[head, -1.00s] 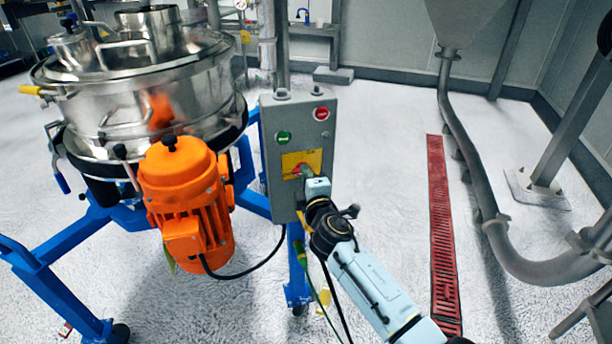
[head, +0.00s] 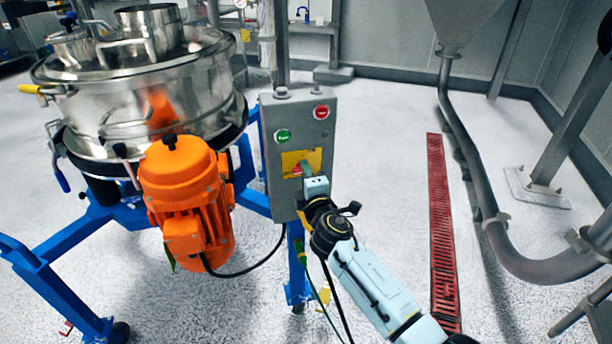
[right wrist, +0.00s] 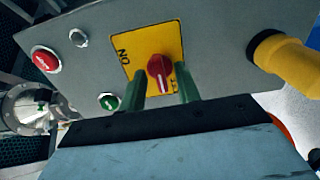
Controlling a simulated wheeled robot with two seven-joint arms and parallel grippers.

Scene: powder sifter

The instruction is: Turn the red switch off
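The red switch (right wrist: 160,68) is a round rotary knob on a yellow plate (right wrist: 150,42) on the grey control box. In the right wrist view its white mark points down toward lettering partly hidden by a finger. "ON" shows at the plate's left. In the head view the switch is mostly hidden behind my right gripper (head: 306,170). My right gripper also shows in the right wrist view (right wrist: 162,80), open, its two green fingers either side of the knob with gaps visible. My left gripper is not in view.
The control box (head: 283,185) also carries a green button (head: 283,136) and a red button (head: 321,112). A yellow fitting (right wrist: 290,62) sticks out beside the box. The orange motor (head: 185,195) and steel sifter (head: 130,95) stand to the left.

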